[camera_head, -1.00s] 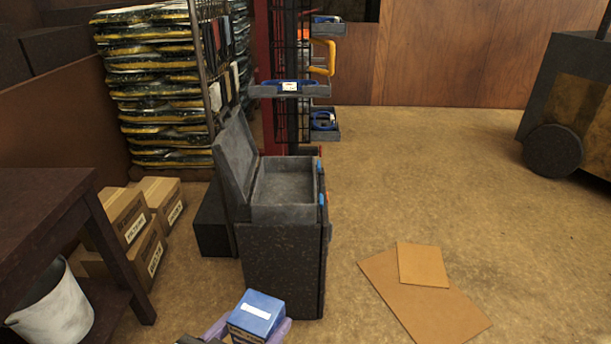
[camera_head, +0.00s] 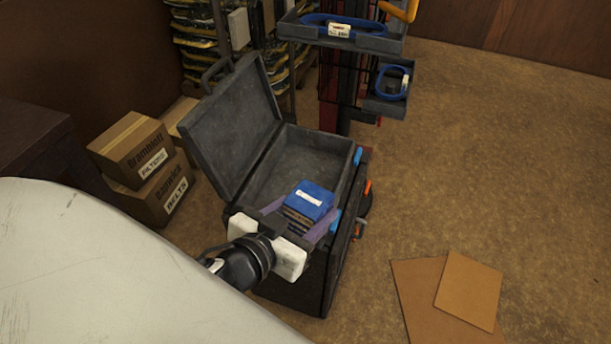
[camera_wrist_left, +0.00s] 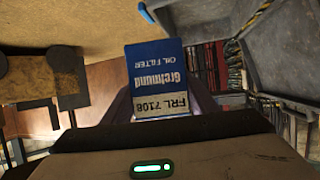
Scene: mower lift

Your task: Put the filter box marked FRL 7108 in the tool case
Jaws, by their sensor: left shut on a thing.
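The blue filter box (camera_head: 309,201) has a white label on top. In the left wrist view the box (camera_wrist_left: 158,75) reads "Grehmund OIL FILTER" and "FRL 7108", upside down. My left gripper (camera_head: 297,222) is shut on it, a finger on each side. The grey tool case (camera_head: 345,160) stands with its lid (camera_head: 236,125) open to the left. In the head view the held box overlaps the near end of the case's opening. I cannot tell whether it is above the rim or inside. The visible case floor is bare. My right gripper is not in view.
Cartons (camera_head: 135,150) marked filters and belts stand left of the case. Behind it is a rack with grey trays (camera_head: 385,45) holding blue belts. Flat cardboard (camera_head: 468,290) lies on the floor at right. The floor between is clear.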

